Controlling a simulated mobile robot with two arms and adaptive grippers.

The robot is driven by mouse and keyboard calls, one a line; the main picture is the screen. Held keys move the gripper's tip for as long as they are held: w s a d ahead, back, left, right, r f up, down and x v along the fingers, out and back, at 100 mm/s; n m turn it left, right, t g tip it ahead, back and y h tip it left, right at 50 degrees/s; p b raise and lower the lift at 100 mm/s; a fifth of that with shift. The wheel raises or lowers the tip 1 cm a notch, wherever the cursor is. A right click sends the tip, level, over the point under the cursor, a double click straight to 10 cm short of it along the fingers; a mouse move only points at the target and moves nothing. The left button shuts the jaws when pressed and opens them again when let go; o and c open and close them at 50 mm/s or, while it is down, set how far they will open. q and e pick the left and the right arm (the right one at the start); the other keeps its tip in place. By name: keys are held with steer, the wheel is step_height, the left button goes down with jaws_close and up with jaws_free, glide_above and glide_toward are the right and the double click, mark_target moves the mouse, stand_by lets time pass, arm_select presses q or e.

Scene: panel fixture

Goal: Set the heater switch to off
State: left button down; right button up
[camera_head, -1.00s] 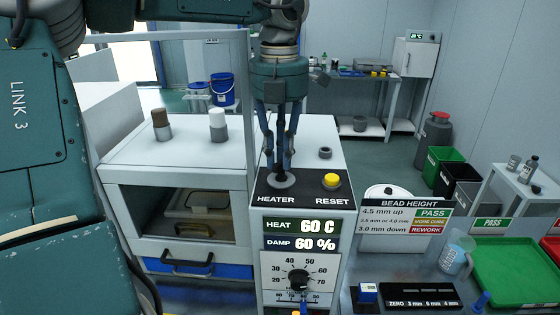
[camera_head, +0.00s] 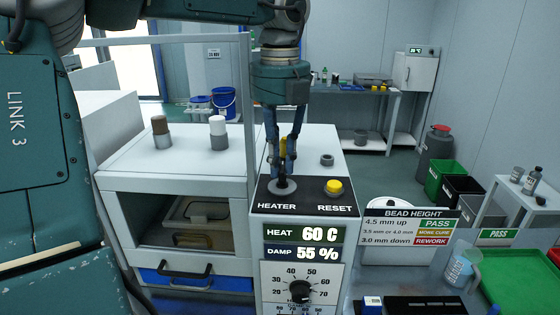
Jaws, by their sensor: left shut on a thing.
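The heater switch (camera_head: 282,187) is a dark lever on a round grey base, above the label HEATER on the black top panel (camera_head: 308,194) of the white control box. My left gripper (camera_head: 281,165) points down over it, its fingers closed around the lever's upper part. The fingers hide much of the lever, and I cannot read its set position. The display (camera_head: 304,234) below reads HEAT 60 C, and DAMP 55 %. My right gripper is not in view.
A yellow RESET button (camera_head: 333,187) sits right of the switch. A dial (camera_head: 300,290) is on the box front. A white cabinet (camera_head: 180,180) with an open front stands left. A bead height sign (camera_head: 408,227) and a green tray (camera_head: 515,275) are at right.

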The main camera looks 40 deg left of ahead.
arm_select(q)
steer(key=shift+w+r, duration=0.1)
steer(key=shift+r, duration=0.05)
steer(key=c, duration=1.7)
jaws_free()
steer(key=shift+o, duration=0.2)
step_height(320, 180, up, 12)
